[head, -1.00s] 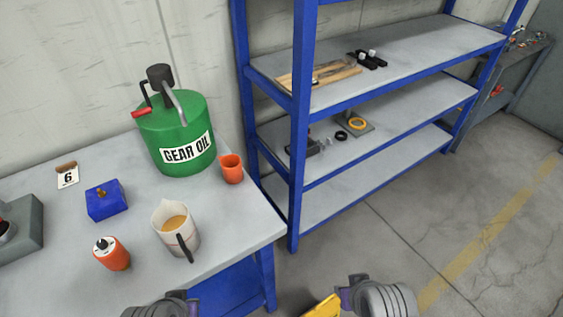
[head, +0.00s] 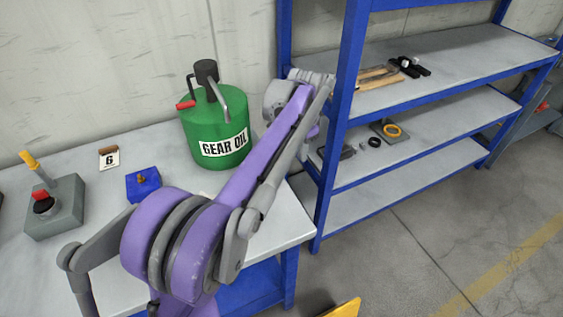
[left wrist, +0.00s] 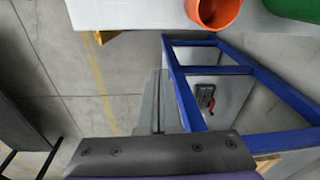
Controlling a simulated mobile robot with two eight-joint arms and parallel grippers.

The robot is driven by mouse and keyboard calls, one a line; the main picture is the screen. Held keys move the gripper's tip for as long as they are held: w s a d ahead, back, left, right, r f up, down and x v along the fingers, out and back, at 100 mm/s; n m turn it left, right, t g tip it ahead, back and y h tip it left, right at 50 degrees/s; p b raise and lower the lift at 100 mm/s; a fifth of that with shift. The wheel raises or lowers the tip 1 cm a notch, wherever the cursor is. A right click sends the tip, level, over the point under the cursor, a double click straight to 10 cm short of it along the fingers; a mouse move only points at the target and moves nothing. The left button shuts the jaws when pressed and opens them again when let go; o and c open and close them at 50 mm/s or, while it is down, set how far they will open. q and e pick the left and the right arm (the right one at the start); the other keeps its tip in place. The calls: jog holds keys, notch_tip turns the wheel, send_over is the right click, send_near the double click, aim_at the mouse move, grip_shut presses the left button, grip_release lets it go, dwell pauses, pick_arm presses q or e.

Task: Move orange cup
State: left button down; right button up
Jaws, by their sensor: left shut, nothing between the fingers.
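The orange cup (left wrist: 213,10) shows at the top edge of the left wrist view, on the pale tabletop, partly cut off by the frame. In the head view my left arm hides it. My left gripper (left wrist: 159,78) is shut and empty in the left wrist view, its fingers apart from the cup. In the head view my left arm reaches across the table, with its wrist near the blue shelf post; the fingertips are hard to make out there. My right gripper is not in view.
A green gear oil can (head: 213,125) stands at the back of the table (head: 120,165). A blue block (head: 143,186), a number 6 card (head: 109,157) and a grey control box (head: 54,212) stand to its left. A blue-framed shelf (head: 347,130) is close on the right.

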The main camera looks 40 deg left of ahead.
pick_arm(q)
jog(key=m+g, duration=0.1)
send_over(280, 172)
jog(key=w+d, duration=0.3)
jog(key=shift+s+a+f, duration=0.5)
jog(key=shift+f, duration=1.35)
jog(key=shift+s+a+f, duration=0.45)
jog(key=shift+a+f, duration=0.1)
jog(key=shift+f, duration=1.3)
jog(key=shift+s+a+f, duration=0.5)
jog(key=shift+f, duration=1.35)
jog(key=s+a, duration=0.1)
jog(key=s, duration=0.1)
jog(key=s+a, duration=0.1)
jog(key=s, duration=0.1)
jog(key=s+a+b, duration=0.1)
jog(key=s, duration=0.1)
jog(key=shift+w, duration=0.1)
